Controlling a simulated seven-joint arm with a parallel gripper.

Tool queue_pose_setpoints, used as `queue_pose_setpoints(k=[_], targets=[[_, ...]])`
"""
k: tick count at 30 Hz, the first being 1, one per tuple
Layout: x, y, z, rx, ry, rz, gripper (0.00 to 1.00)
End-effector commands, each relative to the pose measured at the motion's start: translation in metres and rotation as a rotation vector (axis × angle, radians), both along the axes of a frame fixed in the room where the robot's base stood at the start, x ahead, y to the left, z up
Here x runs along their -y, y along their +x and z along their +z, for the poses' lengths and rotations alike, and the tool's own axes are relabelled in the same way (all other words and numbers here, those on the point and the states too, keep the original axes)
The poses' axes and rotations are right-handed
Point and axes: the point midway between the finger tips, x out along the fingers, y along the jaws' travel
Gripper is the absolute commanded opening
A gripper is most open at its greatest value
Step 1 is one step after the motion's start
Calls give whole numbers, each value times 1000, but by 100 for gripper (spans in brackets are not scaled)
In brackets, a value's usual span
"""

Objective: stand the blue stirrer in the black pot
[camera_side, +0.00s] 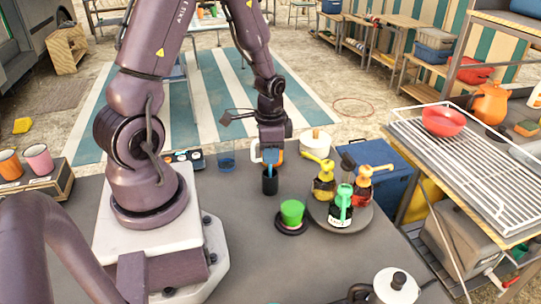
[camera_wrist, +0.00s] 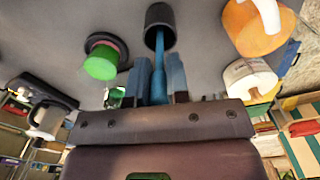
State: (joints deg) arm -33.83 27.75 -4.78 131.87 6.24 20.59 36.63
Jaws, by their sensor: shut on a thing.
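The black pot (camera_side: 270,186) stands upright on the dark grey table, below my gripper (camera_side: 268,155). It also shows at the top of the wrist view (camera_wrist: 160,16). The blue stirrer (camera_wrist: 159,62) is held between the two fingers of my gripper (camera_wrist: 160,80), which are shut on it. In the wrist view its far end runs into the pot's open mouth. In the side view a short blue piece shows just above the rim. The stirrer's lower end is hidden inside the pot, so I cannot tell whether it touches the bottom.
A round tray (camera_side: 341,226) with several coloured bottles is to the right. An orange mug (camera_wrist: 250,30), a white canister (camera_side: 316,142) and a blue glass (camera_side: 226,160) stand nearby. The front table is mostly clear.

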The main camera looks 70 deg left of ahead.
Motion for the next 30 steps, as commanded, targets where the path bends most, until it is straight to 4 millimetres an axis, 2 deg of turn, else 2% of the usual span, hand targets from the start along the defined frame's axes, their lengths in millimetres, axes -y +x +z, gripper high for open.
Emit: queue_pose_setpoints(k=[3, 14, 15, 18, 26, 30], targets=[[0, 0, -9, 0, 0, 0, 0], [0, 0, -12, 0, 0, 1, 0], [0, 0, -12, 0, 1, 2, 23], [0, 0, -12, 1, 1, 2, 42], [0, 0, -11, 1, 1, 1, 42], [-1, 1, -1, 5, 2, 1, 42]])
